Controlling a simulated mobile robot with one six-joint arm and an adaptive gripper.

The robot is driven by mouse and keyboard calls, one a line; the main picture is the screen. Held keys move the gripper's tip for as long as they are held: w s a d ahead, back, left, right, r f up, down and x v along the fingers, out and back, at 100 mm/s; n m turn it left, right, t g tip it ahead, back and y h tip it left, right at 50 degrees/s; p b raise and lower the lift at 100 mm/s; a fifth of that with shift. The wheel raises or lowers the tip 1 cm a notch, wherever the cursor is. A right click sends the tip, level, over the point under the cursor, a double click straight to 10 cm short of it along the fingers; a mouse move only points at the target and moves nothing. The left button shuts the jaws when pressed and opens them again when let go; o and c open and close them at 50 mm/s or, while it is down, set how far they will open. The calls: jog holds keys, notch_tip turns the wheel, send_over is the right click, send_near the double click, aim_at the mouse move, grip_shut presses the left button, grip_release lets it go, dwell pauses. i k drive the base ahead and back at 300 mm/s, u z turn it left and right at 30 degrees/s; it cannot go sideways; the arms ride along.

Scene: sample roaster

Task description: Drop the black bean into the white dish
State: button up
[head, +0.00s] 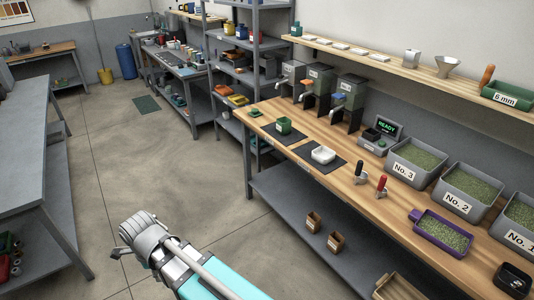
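The white dish (323,155) sits upright on a dark mat (335,166) on the wooden bench, near the bench's front edge. Its inside looks empty, though it is small in this view. I cannot make out a black bean anywhere. My arm reaches in from the bottom of the head view, over the floor to the left of the bench. What looks like my gripper (121,244) is at its far end, small and partly hidden by the wrist, well away from the dish. I cannot tell its opening or whether it holds anything.
On the bench (375,205) a green container (284,126) stands on another mat, with a scale reading READY (380,136) behind the dish. Grey bins (416,163) of green beans and a purple tray (441,233) are at right. Open floor (190,170) lies left of the bench.

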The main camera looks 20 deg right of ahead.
aim_at(323, 155)
jog(key=z, duration=1.7)
jog(key=i, duration=1)
